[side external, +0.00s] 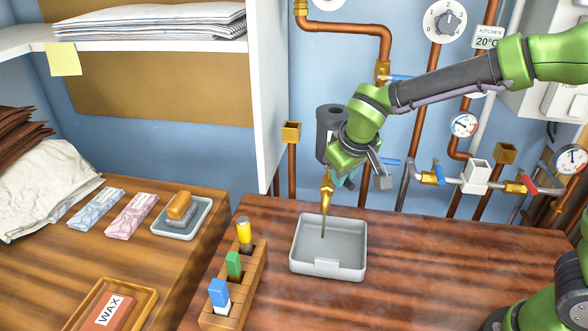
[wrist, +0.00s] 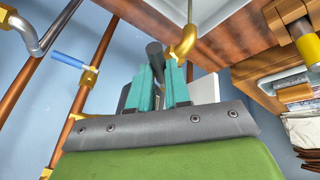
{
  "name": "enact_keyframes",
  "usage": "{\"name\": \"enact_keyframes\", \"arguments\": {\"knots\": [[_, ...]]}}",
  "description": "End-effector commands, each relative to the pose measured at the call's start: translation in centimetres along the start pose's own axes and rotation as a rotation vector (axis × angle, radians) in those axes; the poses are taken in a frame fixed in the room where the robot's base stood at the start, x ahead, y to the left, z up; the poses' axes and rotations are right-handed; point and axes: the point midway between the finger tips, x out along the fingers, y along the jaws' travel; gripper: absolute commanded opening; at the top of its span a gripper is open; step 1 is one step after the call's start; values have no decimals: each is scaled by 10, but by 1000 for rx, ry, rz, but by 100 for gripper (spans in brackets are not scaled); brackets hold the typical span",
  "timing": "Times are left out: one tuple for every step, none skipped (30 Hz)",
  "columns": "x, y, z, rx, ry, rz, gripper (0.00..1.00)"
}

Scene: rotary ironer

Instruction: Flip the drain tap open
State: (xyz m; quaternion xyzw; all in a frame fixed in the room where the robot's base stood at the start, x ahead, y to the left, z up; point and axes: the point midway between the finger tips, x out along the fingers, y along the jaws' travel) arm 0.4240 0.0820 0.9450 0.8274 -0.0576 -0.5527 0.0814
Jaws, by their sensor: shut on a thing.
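The brass drain tap (side external: 327,185) is at the back of the table, with a thin brownish stream running from its spout down into a grey tray (side external: 296,262). The brass spout and thin stream also show in the wrist view (wrist: 184,45). My gripper (side external: 346,180) is right beside the tap, partly hidden by my wrist in the side view. In the wrist view, its teal fingers (wrist: 157,76) are shut on a dark grey lever (wrist: 154,52) next to the brass spout. Where the lever joins the tap is hidden.
A dark cylinder (side external: 330,125) stands behind my wrist. Copper pipes with a blue-handled valve (side external: 438,172) and a red-handled valve (side external: 528,185) run along the wall at right. A wooden block (side external: 258,275) with coloured sticks stands left of the tray. The table right of the tray is clear.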

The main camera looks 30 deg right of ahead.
Motion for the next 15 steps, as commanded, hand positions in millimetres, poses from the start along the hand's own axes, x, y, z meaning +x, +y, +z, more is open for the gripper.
{"name": "enact_keyframes", "arguments": {"knots": [[-2, -4, -1, 42, -8, 16, 0], [-2, -5, -1, 67, -13, 26, 0], [-2, -7, -2, 103, -21, 40, 0], [-2, -8, -2, 130, -27, 51, 0], [-2, -10, -3, 155, -32, 62, 0], [-2, -12, -4, 190, -39, 76, 0], [-2, -13, -4, 217, -46, 87, 0], [-3, -15, -5, 242, -50, 97, 0], [-2, -17, -6, 276, -58, 111, 0], [-3, -18, -6, 302, -64, 121, 0], [-3, -19, -7, 328, -69, 132, 0], [-2, -21, -8, 361, -76, 145, 0], [-2, -22, -9, 385, -81, 155, 0], [-3, -23, -10, 410, -86, 165, 0], [-2, -24, -10, 440, -93, 178, 0]]}}
